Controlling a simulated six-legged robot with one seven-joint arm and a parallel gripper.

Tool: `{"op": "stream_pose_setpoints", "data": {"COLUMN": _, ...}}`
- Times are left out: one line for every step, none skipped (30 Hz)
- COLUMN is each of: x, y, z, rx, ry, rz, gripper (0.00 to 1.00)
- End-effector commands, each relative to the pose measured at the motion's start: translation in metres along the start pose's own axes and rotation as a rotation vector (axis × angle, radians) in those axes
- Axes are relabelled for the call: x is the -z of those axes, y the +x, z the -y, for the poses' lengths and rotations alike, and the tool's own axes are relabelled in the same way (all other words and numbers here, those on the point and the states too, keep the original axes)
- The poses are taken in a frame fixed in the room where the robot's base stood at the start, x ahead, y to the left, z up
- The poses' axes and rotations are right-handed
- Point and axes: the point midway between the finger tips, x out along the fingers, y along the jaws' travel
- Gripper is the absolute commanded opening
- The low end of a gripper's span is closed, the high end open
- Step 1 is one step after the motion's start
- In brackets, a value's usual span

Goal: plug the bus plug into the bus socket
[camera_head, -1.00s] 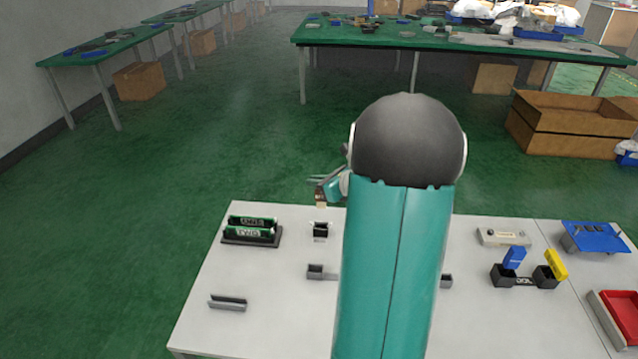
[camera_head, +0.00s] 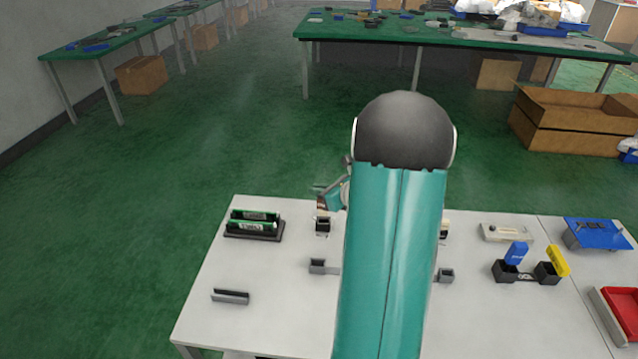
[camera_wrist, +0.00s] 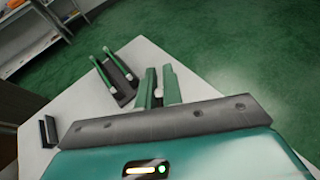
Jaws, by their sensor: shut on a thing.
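My gripper (camera_head: 326,197) is left of my arm, over the back part of the white table. It is shut on a small tan and dark piece, apparently the bus plug (camera_head: 322,208). The plug is just above or at a small black upright socket (camera_head: 322,226), apparently the bus socket; I cannot tell if they touch. In the wrist view my gripper's green fingers (camera_wrist: 159,86) point away, with a small pale part of the plug (camera_wrist: 158,94) between them. The socket is not clearly visible there.
A black rack with green boards (camera_head: 254,226) stands left of the socket. Grey brackets (camera_head: 230,296) are nearer the front. Black holders with blue and yellow pieces (camera_head: 526,272) stand at right. My arm hides the table's middle.

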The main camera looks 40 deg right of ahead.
Motion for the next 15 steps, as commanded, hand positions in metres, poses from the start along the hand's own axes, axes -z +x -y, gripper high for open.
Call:
{"op": "stream_pose_setpoints", "data": {"x": 0.003, "y": 0.0011, "z": 0.0001, "rx": 0.0, "ry": 0.001, "rz": 0.0, "gripper": 0.0}}
{"op": "stream_pose_setpoints", "data": {"x": 0.0043, "y": 0.0016, "z": 0.0002, "rx": 0.0, "ry": 0.0, "rz": 0.0, "gripper": 0.0}}
{"op": "stream_pose_setpoints", "data": {"x": 0.0057, "y": 0.0022, "z": 0.0002, "rx": 0.0, "ry": -0.001, "rz": 0.0, "gripper": 0.0}}
{"op": "stream_pose_setpoints", "data": {"x": 0.0066, "y": 0.0025, "z": 0.0002, "rx": 0.0, "ry": -0.001, "rz": 0.0, "gripper": 0.0}}
{"op": "stream_pose_setpoints", "data": {"x": 0.0073, "y": 0.0028, "z": 0.0002, "rx": 0.0, "ry": -0.001, "rz": 0.0, "gripper": 0.0}}
{"op": "stream_pose_setpoints", "data": {"x": 0.008, "y": 0.0031, "z": 0.0002, "rx": 0.0, "ry": -0.001, "rz": 0.0, "gripper": 0.0}}
{"op": "stream_pose_setpoints", "data": {"x": 0.0083, "y": 0.0032, "z": 0.0002, "rx": 0.0, "ry": -0.001, "rz": 0.0, "gripper": 0.0}}
{"op": "stream_pose_setpoints", "data": {"x": 0.0085, "y": 0.0033, "z": 0.0002, "rx": 0.0, "ry": -0.001, "rz": 0.0, "gripper": 0.0}}
{"op": "stream_pose_setpoints", "data": {"x": 0.0086, "y": 0.0034, "z": 0.0002, "rx": 0.0, "ry": -0.001, "rz": 0.0, "gripper": 0.0}}
{"op": "stream_pose_setpoints", "data": {"x": 0.0085, "y": 0.0034, "z": 0.0002, "rx": 0.001, "ry": -0.001, "rz": 0.0, "gripper": 0.0}}
{"op": "stream_pose_setpoints", "data": {"x": 0.0085, "y": 0.0033, "z": 0.0002, "rx": 0.0, "ry": -0.001, "rz": 0.0, "gripper": 0.0}}
{"op": "stream_pose_setpoints", "data": {"x": 0.0084, "y": 0.0033, "z": 0.0002, "rx": 0.001, "ry": -0.001, "rz": 0.0, "gripper": 0.0}}
{"op": "stream_pose_setpoints", "data": {"x": 0.0084, "y": 0.0033, "z": 0.0002, "rx": 0.001, "ry": -0.001, "rz": 0.0, "gripper": 0.0}}
{"op": "stream_pose_setpoints", "data": {"x": 0.0084, "y": 0.0033, "z": 0.0002, "rx": 0.001, "ry": -0.001, "rz": 0.0, "gripper": 0.0}}
{"op": "stream_pose_setpoints", "data": {"x": 0.0083, "y": 0.0033, "z": 0.0002, "rx": 0.0, "ry": -0.001, "rz": 0.0, "gripper": 0.0}}
